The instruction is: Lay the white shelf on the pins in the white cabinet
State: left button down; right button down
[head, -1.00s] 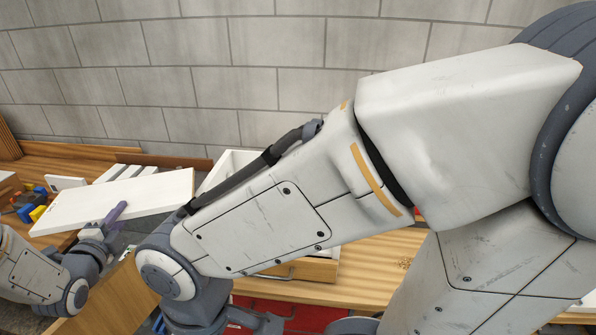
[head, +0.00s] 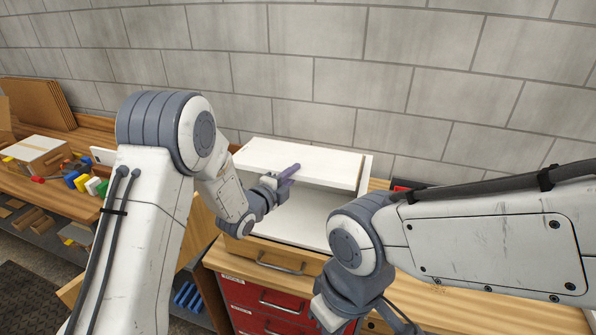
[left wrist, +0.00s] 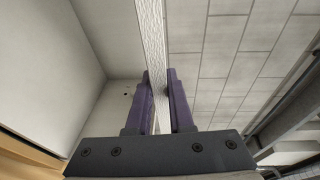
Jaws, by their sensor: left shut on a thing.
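The white shelf (head: 292,156) is held roughly flat in my left gripper (head: 287,175), whose purple fingers are shut on its near edge. The shelf is at the upper part of the white cabinet (head: 310,207), with the cabinet's pale interior showing below it. In the left wrist view, the shelf (left wrist: 154,38) runs edge-on between the purple fingers (left wrist: 160,100), beside the cabinet interior (left wrist: 115,35). A small dark spot shows on the cabinet wall there; I cannot tell whether it is a pin. My right gripper (head: 330,312) is at the bottom of the head view, its fingers not visible.
The cabinet stands on a wooden bench (head: 450,290) above red drawers (head: 262,298). A drawer front with a metal handle (head: 280,267) is below it. A brick wall is behind.

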pick_arm(q)
jog(key=shift+f+b, duration=0.95)
jog(key=shift+f, duration=1.7)
jog(key=shift+f+b, duration=0.4)
jog(key=shift+b, duration=0.4)
jog(key=c, duration=0.7)
grip_release()
jog(key=shift+f, duration=0.25)
jog(key=shift+r, duration=0.15)
